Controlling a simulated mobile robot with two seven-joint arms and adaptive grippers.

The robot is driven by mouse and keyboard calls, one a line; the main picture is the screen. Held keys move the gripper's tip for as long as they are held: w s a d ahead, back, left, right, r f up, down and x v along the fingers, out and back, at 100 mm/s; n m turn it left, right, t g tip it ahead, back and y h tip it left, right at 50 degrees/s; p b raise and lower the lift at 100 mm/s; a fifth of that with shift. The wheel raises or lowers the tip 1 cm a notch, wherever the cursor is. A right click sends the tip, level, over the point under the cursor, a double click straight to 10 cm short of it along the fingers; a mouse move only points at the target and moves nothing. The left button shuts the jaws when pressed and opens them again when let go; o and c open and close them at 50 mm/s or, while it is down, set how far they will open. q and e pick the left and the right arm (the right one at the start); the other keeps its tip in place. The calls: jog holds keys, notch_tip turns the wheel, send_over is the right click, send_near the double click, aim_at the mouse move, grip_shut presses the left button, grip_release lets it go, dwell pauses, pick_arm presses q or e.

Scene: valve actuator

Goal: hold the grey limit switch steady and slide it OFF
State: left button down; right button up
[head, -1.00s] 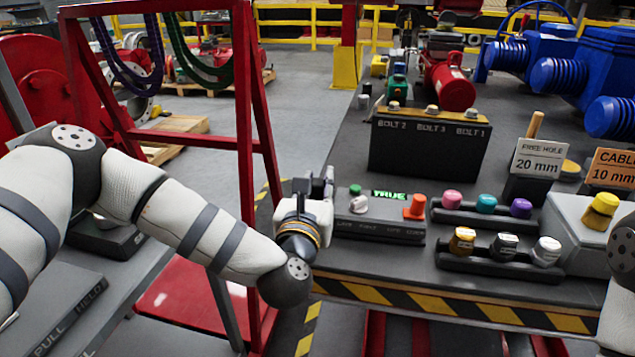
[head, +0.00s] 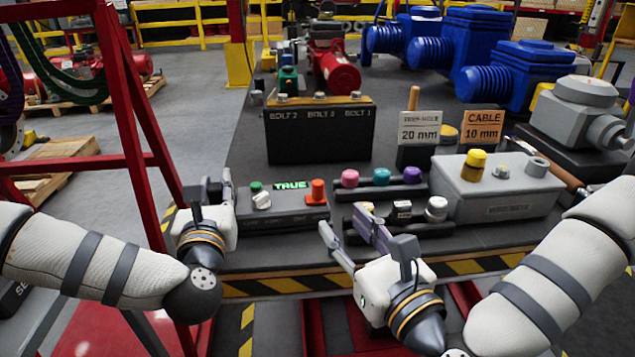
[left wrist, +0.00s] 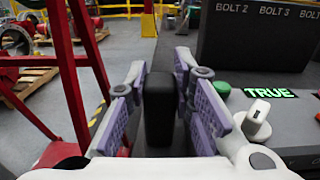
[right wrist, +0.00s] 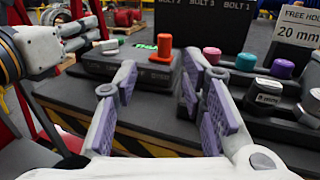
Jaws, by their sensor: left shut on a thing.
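The grey limit switch box (head: 290,210) sits near the table's front left corner. It carries a green button, a white knob (head: 262,200), a green display reading TRUE (head: 291,185) and an orange-red button (head: 318,191). My left gripper (head: 216,186) is at the box's left end. In the left wrist view its fingers are shut on a dark upright block (left wrist: 158,108) at that end; the white knob (left wrist: 258,112) is just right of them. My right gripper (head: 343,226) is open and empty, in front of the table edge, right of the box. The box also shows in the right wrist view (right wrist: 120,68).
Pink, teal and purple knobs (head: 381,177) and a row of yellow, black and white ones stand right of the box. A black bolt block (head: 318,135) stands behind it. A grey box with a yellow button (head: 495,190) is at the right. A red frame (head: 130,120) stands left.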

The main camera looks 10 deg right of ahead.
aim_at(320, 187)
jog(key=shift+m, duration=0.3)
jog(key=x, duration=1.2)
jog(key=shift+w+d+r, duration=0.2)
jog(key=shift+d+r, duration=0.1)
jog(key=shift+r, duration=0.05)
grip_shut()
